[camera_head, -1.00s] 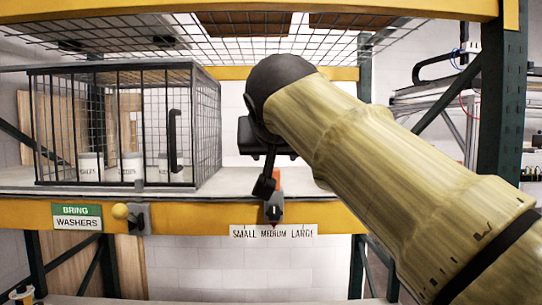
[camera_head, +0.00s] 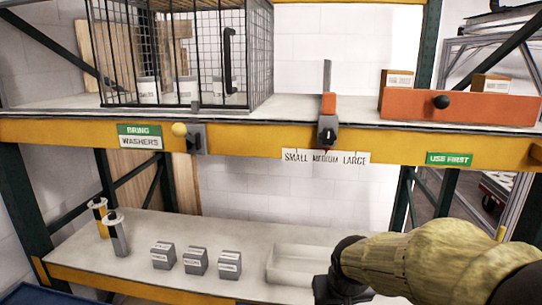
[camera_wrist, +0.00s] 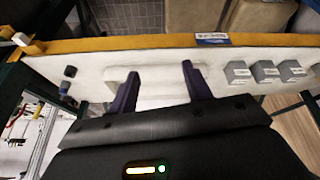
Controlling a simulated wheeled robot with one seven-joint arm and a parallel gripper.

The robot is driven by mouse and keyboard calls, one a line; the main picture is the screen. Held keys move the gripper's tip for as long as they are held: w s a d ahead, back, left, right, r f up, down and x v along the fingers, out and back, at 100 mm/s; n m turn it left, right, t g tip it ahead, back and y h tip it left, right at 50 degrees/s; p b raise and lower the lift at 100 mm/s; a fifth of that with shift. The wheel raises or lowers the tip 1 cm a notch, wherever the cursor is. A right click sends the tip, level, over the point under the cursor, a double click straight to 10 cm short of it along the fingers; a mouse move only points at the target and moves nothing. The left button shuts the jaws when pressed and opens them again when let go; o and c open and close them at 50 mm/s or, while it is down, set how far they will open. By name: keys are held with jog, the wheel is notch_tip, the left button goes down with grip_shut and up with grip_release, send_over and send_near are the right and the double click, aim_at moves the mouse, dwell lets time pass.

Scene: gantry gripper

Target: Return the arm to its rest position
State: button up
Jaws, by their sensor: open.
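My gripper (camera_wrist: 160,74) is open, with its two dark fingers apart and nothing between them in the wrist view. In the head view, the dark end of my arm (camera_head: 335,283) is low at the right of centre, in front of the lower shelf. Its fingers cannot be made out there. A pale shallow tray (camera_head: 291,262) is just left of and behind the arm's end, partly hidden by it. The tray also shows behind the fingers in the wrist view (camera_wrist: 155,84). I cannot tell the exact gap between gripper and tray.
Several grey labelled blocks (camera_head: 195,261) and two capped cylinders (camera_head: 117,233) stand left on the lower shelf. Above are a wire cage (camera_head: 262,52), a selector lever (camera_head: 328,105) over a size label, and an orange bin (camera_head: 458,106). The yellow upper beam (camera_head: 240,143) crosses above my arm.

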jog(key=s+d+f+g, duration=0.1)
jog(key=s+f+g, duration=0.1)
jog(key=s+f, duration=0.6)
jog(key=shift+s+d+f+m, duration=0.15)
jog(key=shift+s+d+m, duration=0.1)
jog(key=shift+s+m, duration=0.05)
